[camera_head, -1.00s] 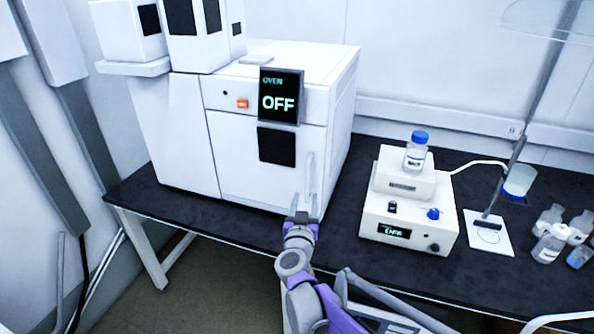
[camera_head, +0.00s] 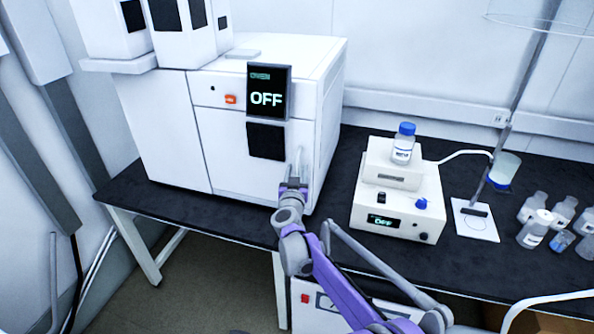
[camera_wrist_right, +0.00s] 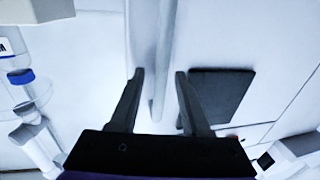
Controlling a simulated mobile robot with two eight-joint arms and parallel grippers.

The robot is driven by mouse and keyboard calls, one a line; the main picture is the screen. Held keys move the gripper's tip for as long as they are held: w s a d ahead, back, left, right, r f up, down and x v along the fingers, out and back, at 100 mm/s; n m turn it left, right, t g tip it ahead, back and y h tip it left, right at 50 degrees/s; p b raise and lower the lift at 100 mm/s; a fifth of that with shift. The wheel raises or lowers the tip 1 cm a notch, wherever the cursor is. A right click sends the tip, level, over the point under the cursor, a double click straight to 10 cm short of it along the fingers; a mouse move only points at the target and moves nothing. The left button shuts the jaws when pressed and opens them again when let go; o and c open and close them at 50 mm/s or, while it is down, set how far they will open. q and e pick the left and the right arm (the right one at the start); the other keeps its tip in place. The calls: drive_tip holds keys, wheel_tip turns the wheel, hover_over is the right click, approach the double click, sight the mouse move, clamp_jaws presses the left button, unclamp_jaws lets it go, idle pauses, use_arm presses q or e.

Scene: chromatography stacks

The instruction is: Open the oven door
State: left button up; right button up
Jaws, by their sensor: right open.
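The oven is the large white instrument (camera_head: 270,180) on the dark bench, with a display reading OVEN OFF (camera_head: 267,92). Its door (camera_head: 235,160) appears closed, with a dark square panel (camera_head: 266,141) that also shows in the right wrist view (camera_wrist_right: 222,93). A pale vertical handle (camera_head: 298,160) stands at the door's right side. My right gripper (camera_head: 292,182) is at the handle's lower part. In the right wrist view, its dark fingers (camera_wrist_right: 159,76) are apart, with the handle (camera_wrist_right: 164,55) running between them. Contact cannot be told. My left gripper is not in view.
Right of the oven stands a white device (camera_head: 397,200) with a blue-capped bottle (camera_head: 403,143) on it. A stand with a white base (camera_head: 475,222) and several small bottles (camera_head: 537,228) are farther right. The bench (camera_head: 335,215) is bare between oven and device.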

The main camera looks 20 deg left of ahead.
clamp_jaws()
idle(1.4)
